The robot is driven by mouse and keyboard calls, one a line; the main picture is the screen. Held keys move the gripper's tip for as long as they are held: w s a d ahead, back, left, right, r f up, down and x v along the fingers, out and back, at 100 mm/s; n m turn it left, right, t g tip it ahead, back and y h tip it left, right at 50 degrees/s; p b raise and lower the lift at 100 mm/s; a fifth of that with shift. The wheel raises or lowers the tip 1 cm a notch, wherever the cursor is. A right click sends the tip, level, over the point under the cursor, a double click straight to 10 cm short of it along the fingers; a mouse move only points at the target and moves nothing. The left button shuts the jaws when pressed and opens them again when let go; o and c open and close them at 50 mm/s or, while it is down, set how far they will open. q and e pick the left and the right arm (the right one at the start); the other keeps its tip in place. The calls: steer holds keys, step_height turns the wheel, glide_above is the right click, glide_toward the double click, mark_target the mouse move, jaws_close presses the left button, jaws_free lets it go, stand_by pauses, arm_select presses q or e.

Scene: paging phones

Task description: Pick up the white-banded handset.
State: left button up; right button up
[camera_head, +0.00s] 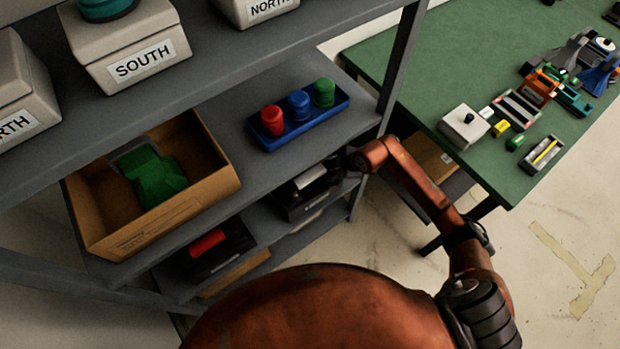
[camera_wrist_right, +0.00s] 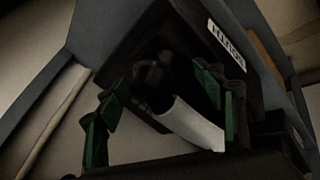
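The white-banded handset shows in the right wrist view as a dark shape with a broad white band (camera_wrist_right: 195,122), resting on a dark phone base (camera_wrist_right: 165,30). In the head view its white part (camera_head: 310,177) shows on a black phone on a lower shelf, below the blue tray. My right gripper (camera_wrist_right: 165,86) is open, with its green-padded fingers apart on either side of the handset. I cannot tell whether either finger touches it. In the head view my right arm reaches to the shelf's right end. My left gripper is not in view.
The grey shelf (camera_head: 210,60) has an upright post (camera_head: 400,60) beside my right arm. A cardboard box (camera_head: 215,190) and a blue tray (camera_head: 290,133) sit above the phones. Another black phone has a red handset (camera_head: 208,243). A green table (camera_head: 440,80) stands right.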

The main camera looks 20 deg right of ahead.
steer(key=c, duration=1.3)
